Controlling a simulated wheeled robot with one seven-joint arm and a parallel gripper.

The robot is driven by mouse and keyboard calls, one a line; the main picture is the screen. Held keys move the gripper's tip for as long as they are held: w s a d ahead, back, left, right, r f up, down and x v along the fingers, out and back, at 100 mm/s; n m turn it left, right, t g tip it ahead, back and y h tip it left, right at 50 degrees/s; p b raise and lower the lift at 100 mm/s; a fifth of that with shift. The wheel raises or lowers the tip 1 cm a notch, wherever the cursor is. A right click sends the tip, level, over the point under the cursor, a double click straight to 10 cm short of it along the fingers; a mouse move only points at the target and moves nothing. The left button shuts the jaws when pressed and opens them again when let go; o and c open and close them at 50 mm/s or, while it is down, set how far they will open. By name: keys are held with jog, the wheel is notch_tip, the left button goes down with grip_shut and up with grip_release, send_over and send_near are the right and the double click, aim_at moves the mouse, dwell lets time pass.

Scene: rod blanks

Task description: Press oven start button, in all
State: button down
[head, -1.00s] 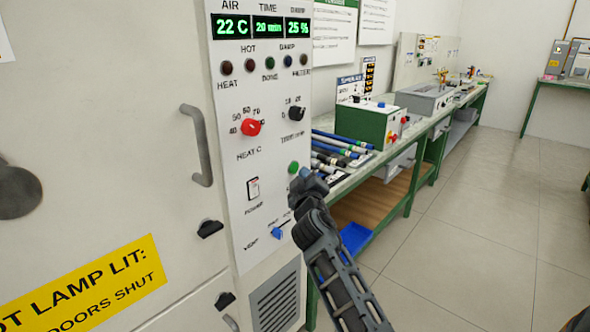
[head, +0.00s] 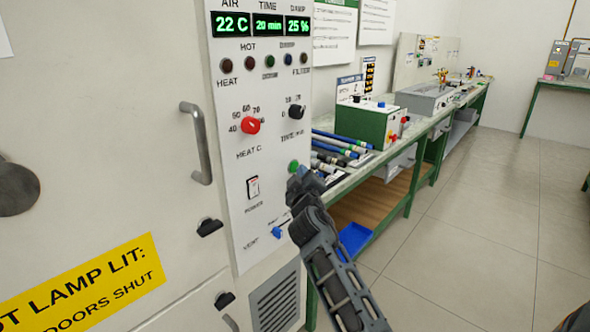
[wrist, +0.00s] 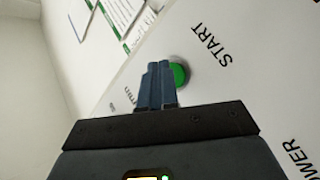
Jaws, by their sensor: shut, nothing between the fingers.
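The oven's white control panel (head: 262,100) stands in front of me. Its green start button (head: 294,166) is low on the panel's right side. In the wrist view the green button (wrist: 180,75) sits beside the word START, partly hidden behind my fingertips. My gripper (wrist: 160,68) is shut and empty, with its fingertips just at the button's left edge in that view. In the head view my gripper (head: 297,180) is right by the button and covers part of it. I cannot tell whether the fingertips touch it. The displays read 22 C, 20 min and 25 %.
A red heat knob (head: 250,125), a black timer knob (head: 296,112), a power switch (head: 253,187) and a blue vent knob (head: 277,232) are on the panel. A bench with several rods (head: 340,143) stands to the right. The floor (head: 460,240) there is clear.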

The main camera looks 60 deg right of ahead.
jog(key=shift+w, duration=0.35)
dwell(0.7)
jog(key=shift+s, duration=0.1)
jog(key=shift+s+a, duration=0.15)
jog(key=shift+s, duration=0.5)
jog(key=s, duration=0.2)
jog(key=s+a+p, duration=0.1)
jog(key=s, duration=0.2)
dwell(0.5)
dwell(0.8)
